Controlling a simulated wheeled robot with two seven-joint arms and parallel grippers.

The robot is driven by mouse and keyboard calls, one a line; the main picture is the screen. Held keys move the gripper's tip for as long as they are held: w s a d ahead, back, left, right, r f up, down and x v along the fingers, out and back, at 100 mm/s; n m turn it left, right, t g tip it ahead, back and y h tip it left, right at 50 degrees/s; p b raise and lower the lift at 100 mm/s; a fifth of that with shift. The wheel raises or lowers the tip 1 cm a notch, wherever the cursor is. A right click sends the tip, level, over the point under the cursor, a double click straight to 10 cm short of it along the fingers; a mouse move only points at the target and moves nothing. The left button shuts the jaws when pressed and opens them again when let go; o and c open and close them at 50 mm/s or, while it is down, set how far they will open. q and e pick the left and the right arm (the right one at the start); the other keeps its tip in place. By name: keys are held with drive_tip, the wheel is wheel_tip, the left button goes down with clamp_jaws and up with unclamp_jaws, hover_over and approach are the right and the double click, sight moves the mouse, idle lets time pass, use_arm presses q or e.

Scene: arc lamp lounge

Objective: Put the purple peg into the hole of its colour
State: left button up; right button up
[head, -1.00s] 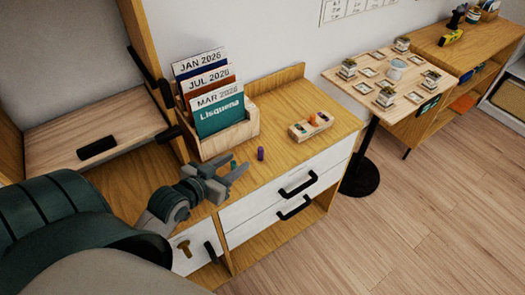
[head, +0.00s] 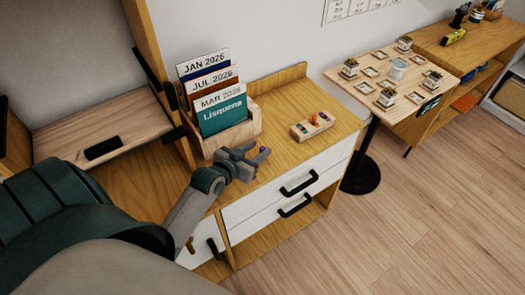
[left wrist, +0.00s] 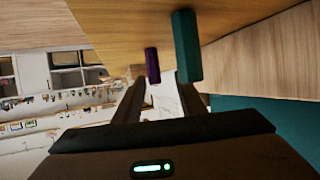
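The purple peg (head: 262,149) stands on the wooden cabinet top, mostly hidden behind my left gripper (head: 259,154) in the head view. In the left wrist view the purple peg (left wrist: 152,66) shows just ahead of the fingertips, in line with the gap between them. My left gripper (left wrist: 160,82) is open, with nothing held. A teal peg (left wrist: 187,46) stands close by, in front of the right-hand finger in that view. The wooden block with holes (head: 303,134) lies further right on the cabinet top, with an orange piece (head: 314,119) on it. My right gripper is out of view.
A wooden holder (head: 248,131) with calendar cards stands behind the gripper against the wall. The cabinet top (head: 285,160) is bare between gripper and block. Drawers with black handles (head: 299,183) are below. A small table (head: 415,97) stands to the right.

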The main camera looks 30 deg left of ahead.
sight(264, 148)
use_arm(q)
drive_tip(key=shift+w+f, duration=0.25)
drive_tip(key=shift+w, duration=0.2)
drive_tip(key=shift+w+d+p, duration=0.15)
drive_tip(key=shift+w+p, duration=0.15)
drive_tip(key=shift+w, duration=0.1)
drive_tip(key=x, duration=0.1)
drive_tip(key=p+x, duration=0.1)
drive_tip(key=x, duration=0.1)
drive_tip(key=shift+w+d+f, duration=0.25)
drive_tip(key=shift+f, duration=0.05)
drive_tip(key=shift+w+f, duration=0.2)
drive_tip(key=shift+w, duration=0.05)
clamp_jaws()
